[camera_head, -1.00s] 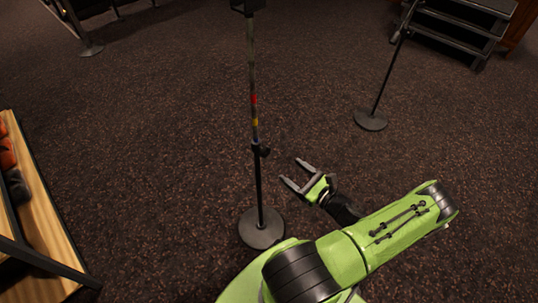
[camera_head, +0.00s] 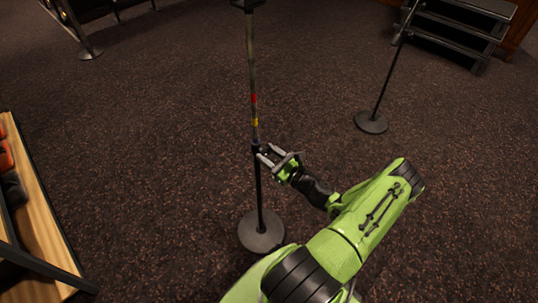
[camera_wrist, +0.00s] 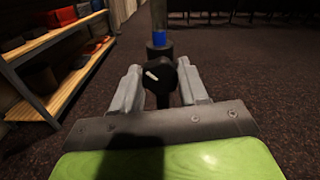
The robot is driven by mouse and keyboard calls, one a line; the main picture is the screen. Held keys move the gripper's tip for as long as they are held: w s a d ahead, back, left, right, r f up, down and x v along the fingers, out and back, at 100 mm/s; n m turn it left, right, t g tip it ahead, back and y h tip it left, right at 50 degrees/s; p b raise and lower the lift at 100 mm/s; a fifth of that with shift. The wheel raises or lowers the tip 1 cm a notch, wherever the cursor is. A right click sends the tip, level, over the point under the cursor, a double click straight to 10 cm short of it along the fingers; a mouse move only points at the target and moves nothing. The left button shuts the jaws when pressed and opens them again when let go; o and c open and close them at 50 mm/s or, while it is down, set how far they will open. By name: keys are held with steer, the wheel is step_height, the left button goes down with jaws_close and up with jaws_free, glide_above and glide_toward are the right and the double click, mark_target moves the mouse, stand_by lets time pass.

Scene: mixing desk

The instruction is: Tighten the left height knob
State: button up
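A stand with a thin upright pole (camera_head: 252,60) and a round dark base (camera_head: 261,231) stands left of centre in the head view. Coloured bands mark the pole above its clamp. In the wrist view, the black height knob (camera_wrist: 160,76) with a white mark faces me, just below a blue band. My gripper (camera_head: 268,154) is at the knob's height, from the right of the pole. In the wrist view my gripper (camera_wrist: 160,90) has its fingers apart, one on each side of the knob, with a gap visible. The knob is hidden by the fingers in the head view.
A second stand (camera_head: 372,121) stands on the carpet at the back right, near dark steps (camera_head: 462,35). A wooden shelf (camera_head: 42,215) with red and dark items is at the left. The carpet around the near stand is clear.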

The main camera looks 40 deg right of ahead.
steer(key=c, duration=0.5)
steer(key=shift+o, duration=0.2)
steer(key=shift+m, duration=0.3)
steer(key=m+p, duration=0.1)
steer(key=m, duration=0.2)
steer(key=shift+d+m+p, duration=0.1)
steer(key=shift+m+p, duration=0.2)
steer(key=shift+p, duration=0.05)
steer(key=shift+m+p, duration=0.5)
steer(key=shift+m, duration=2)
steer(key=o, duration=1.1)
steer(key=shift+c, duration=0.2)
